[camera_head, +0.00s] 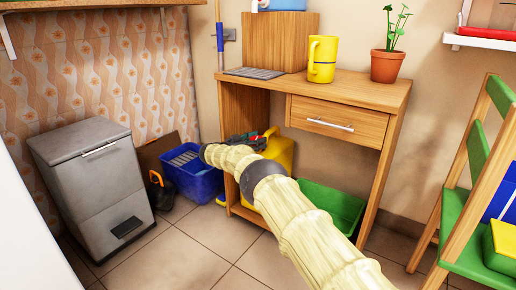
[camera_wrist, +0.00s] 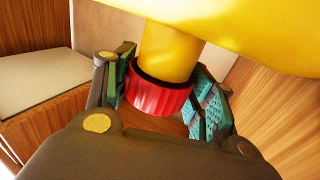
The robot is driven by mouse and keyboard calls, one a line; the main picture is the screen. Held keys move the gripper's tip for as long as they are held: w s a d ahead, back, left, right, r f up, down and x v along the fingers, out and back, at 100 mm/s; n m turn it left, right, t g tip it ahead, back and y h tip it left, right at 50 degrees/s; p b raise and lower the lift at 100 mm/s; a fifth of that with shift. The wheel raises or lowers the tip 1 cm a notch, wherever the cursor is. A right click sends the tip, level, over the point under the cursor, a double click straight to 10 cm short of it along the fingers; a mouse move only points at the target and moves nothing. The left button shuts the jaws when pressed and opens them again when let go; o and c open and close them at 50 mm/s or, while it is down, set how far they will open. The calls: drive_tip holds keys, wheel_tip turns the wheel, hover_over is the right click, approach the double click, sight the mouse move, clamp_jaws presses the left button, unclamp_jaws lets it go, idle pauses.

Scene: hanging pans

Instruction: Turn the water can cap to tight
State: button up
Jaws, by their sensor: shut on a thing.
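The water can (camera_head: 281,152) is yellow and stands on the low shelf under the wooden desk, partly hidden by my arm. In the wrist view its yellow body (camera_wrist: 240,28) fills the top, with a neck leading to the ridged red cap (camera_wrist: 160,97). The cap sits on the neck, with a dark ring between them. My gripper (camera_wrist: 166,88) is shut on the red cap, with a teal pad on each side of it. In the head view my gripper (camera_head: 246,141) is at the can's upper left, and the cap is mostly hidden there.
The desk (camera_head: 400,92) overhangs the can, bearing a yellow mug (camera_head: 322,60) and a potted plant (camera_head: 387,65). A blue crate (camera_head: 196,185) stands to the left and a green bin (camera_head: 335,205) to the right. A grey bin (camera_head: 95,180) and a green-and-wood chair (camera_head: 478,160) flank open tiled floor.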

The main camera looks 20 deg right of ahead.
drive_tip(key=shift+o, duration=1.1)
drive_tip(key=b, duration=0.1)
drive_tip(key=a+b, duration=0.1)
drive_tip(key=b, duration=0.1)
drive_tip(key=shift+w+a+m+g, duration=0.15)
drive_tip(key=shift+w+m+g, duration=0.15)
drive_tip(key=shift+s+r+g+b, duration=0.15)
drive_tip(key=shift+g+b, duration=0.15)
drive_tip(key=shift+b, duration=0.35)
drive_tip(key=shift+c, duration=0.2)
drive_tip(key=shift+s+d+r+m+g+b, duration=0.1)
drive_tip(key=shift+s+d+m+g+b, duration=0.2)
drive_tip(key=shift+d+b, duration=0.35)
drive_tip(key=shift+c, duration=1.3)
drive_tip(key=shift+a, duration=0.1)
drive_tip(key=o, duration=0.8)
drive_tip(key=shift+c, duration=0.2)
